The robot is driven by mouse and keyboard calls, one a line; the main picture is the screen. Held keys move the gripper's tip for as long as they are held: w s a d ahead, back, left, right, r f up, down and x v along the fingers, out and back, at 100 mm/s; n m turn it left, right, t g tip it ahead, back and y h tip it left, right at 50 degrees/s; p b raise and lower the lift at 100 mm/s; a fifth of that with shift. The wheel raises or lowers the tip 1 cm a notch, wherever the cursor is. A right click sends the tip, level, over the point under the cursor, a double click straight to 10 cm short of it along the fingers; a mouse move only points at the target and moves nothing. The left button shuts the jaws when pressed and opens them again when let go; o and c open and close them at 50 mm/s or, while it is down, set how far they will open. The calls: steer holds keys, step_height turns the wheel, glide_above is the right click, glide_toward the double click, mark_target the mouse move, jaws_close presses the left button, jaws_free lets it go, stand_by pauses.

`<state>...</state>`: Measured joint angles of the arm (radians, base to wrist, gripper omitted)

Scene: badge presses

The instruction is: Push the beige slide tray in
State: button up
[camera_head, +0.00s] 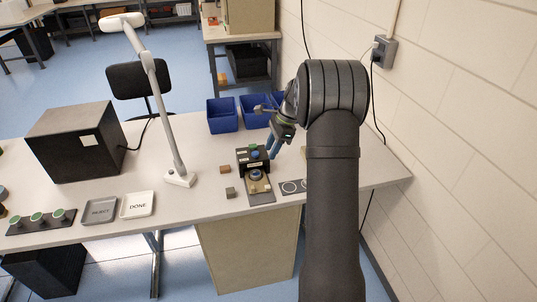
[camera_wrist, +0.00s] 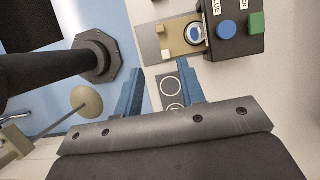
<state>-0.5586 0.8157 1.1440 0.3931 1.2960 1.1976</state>
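The beige slide tray (camera_head: 259,187) sticks out from the front of a black badge press (camera_head: 243,158), over a dark base plate. In the wrist view the tray (camera_wrist: 176,29) is at the top, left of the press (camera_wrist: 251,45), with a round blue-and-white part in its cup. My gripper (camera_head: 271,153) is beside the press on its right in the head view, above the table. In the wrist view my gripper (camera_wrist: 161,70) shows two blue fingers spread apart with nothing between them. The fingers appear apart from the tray.
The press has a blue button (camera_wrist: 227,26) and a green button (camera_wrist: 257,22). A card with circles (camera_head: 293,187) lies right of the press. Small blocks (camera_head: 225,169), a white lamp (camera_head: 180,179), and blue bins (camera_head: 222,116) are nearby. A wall (camera_head: 450,120) is at right.

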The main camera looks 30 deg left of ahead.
steer(key=n, duration=0.1)
steer(key=n+t+h, duration=0.3)
steer(key=n, duration=1.4)
glide_toward(253, 187)
step_height(253, 187, down, 9)
steer(key=shift+s+a+r, duration=0.1)
steer(key=shift+a+r, duration=0.05)
steer(key=shift+a, duration=0.05)
jaws_close()
